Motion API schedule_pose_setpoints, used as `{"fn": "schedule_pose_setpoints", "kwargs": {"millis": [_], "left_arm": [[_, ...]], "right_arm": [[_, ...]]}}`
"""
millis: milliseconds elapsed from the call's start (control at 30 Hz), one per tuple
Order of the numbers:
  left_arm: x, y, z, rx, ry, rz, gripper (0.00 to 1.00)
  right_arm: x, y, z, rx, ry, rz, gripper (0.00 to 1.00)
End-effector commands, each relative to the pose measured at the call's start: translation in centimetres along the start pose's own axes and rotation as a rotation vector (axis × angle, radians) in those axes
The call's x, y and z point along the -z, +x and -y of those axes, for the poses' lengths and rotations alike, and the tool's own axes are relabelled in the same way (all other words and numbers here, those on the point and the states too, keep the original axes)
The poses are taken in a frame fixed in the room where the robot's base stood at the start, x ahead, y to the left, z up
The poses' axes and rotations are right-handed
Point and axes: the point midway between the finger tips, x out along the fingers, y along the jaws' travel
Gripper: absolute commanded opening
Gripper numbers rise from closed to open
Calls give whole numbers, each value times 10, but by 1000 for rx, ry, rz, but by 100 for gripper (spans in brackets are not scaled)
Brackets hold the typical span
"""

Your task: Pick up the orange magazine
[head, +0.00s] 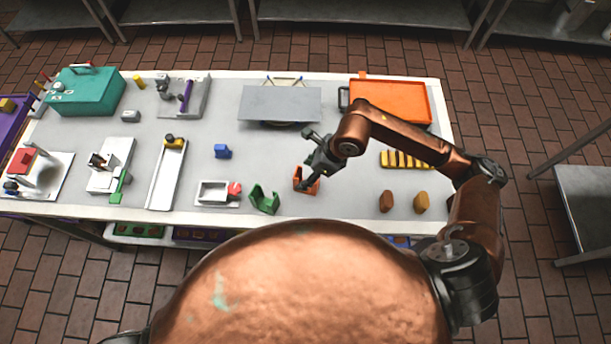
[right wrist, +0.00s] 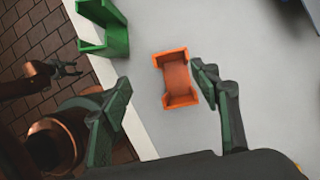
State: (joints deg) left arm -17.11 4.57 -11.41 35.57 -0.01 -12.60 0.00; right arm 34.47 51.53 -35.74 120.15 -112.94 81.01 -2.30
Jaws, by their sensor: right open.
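The orange magazine (head: 313,186) is a small open-topped holder lying on the grey table top near its front edge, partly hidden by my right gripper (head: 306,182) in the head view. In the right wrist view the magazine (right wrist: 177,80) shows between the fingers of my right gripper (right wrist: 161,76), nearer the right-hand finger. The right gripper is open and empty, close over the magazine; whether a finger touches it I cannot tell. My left gripper (right wrist: 67,69) shows small at the left of the right wrist view, away from the table; its jaws are too small to judge.
A green magazine (head: 264,199) stands just left of the orange one. A white tray with a red part (head: 235,189) is farther left. Brown and tan pieces (head: 386,201) stand to the right. A large orange tray (head: 395,100) is at the back right.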

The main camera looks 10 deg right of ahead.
Motion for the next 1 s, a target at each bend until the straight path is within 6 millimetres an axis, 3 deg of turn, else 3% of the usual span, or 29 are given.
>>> {"fn": "schedule_pose_setpoints", "kwargs": {"millis": [200, 700, 1000], "left_arm": [[-2, -2, 0, 0, 0, 3, 40], [-2, -12, 0, 0, 0, 3, 40], [0, -12, 0, 0, 1, 1, 40]], "right_arm": [[13, 15, 11, 30, 5, -39, 56], [9, 73, 19, 29, 3, -36, 56], [9, 76, 19, 29, 1, -35, 54]]}}
